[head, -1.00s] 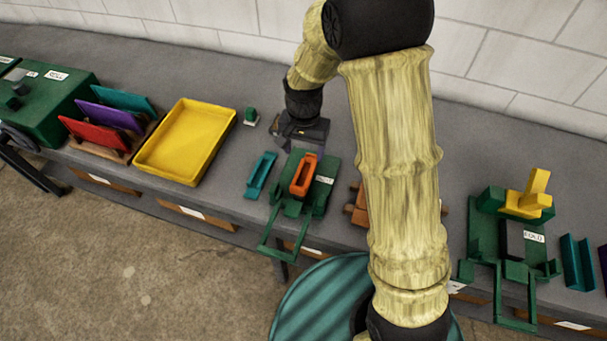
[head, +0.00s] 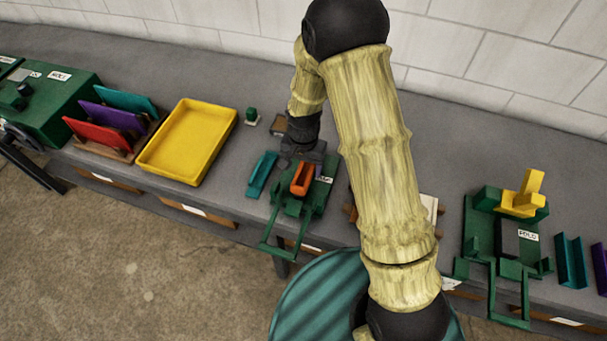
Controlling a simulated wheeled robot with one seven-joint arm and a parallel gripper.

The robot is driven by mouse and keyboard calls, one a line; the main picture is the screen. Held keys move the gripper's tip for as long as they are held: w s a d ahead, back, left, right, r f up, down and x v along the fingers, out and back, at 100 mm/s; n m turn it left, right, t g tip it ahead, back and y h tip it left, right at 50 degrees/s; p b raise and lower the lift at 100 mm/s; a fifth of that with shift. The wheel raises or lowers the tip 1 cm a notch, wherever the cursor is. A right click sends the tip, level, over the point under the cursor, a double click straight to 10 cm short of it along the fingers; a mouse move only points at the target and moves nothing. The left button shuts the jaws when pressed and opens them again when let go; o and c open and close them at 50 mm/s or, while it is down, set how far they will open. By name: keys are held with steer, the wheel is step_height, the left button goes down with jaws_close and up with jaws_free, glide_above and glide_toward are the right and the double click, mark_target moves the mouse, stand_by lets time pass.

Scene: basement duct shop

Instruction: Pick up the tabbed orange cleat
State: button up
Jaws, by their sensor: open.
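An orange cleat (head: 303,180), a short channel-like piece, lies on a green bench tool (head: 318,198) with a white label, near the middle of the bench. Its tab is not clear at this size. My gripper (head: 303,162) is open, just above and behind the cleat, and covers its far end. I cannot tell whether the fingers stand around the cleat or touch it.
A teal channel (head: 261,175) lies just left of the tool. A yellow tray (head: 187,142) and a rack of coloured sheets (head: 112,118) stand further left. A second green tool (head: 505,240) with a yellow piece (head: 526,195) stands right. My arm hides some bench.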

mark_target(304, 178)
steer(key=shift+f+p, duration=0.5)
steer(key=shift+f, duration=1.15)
steer(key=c, duration=1.2)
steer(key=shift+r, duration=0.1)
step_height(304, 178, up, 10)
steer(key=b, duration=0.3)
